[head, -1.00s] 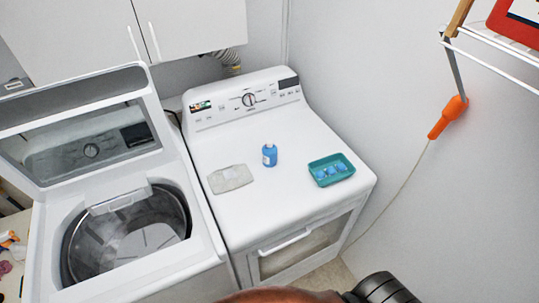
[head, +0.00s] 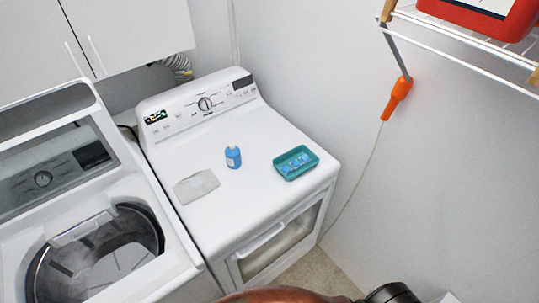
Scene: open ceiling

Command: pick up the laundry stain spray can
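A small blue bottle or can (head: 233,157) with a light top stands upright on the white dryer top (head: 262,140), between a pale flat item and a teal tray. It looks like the only spray-can-like object in view, but its label is too small to read. Neither of my grippers shows in the head view.
The teal tray (head: 281,172) holds several blue items at the dryer's right side. A pale flat item (head: 196,186) lies at left. An open-lidded washer (head: 130,203) stands left. A white wire rack (head: 470,42) and an orange object (head: 397,98) are at upper right.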

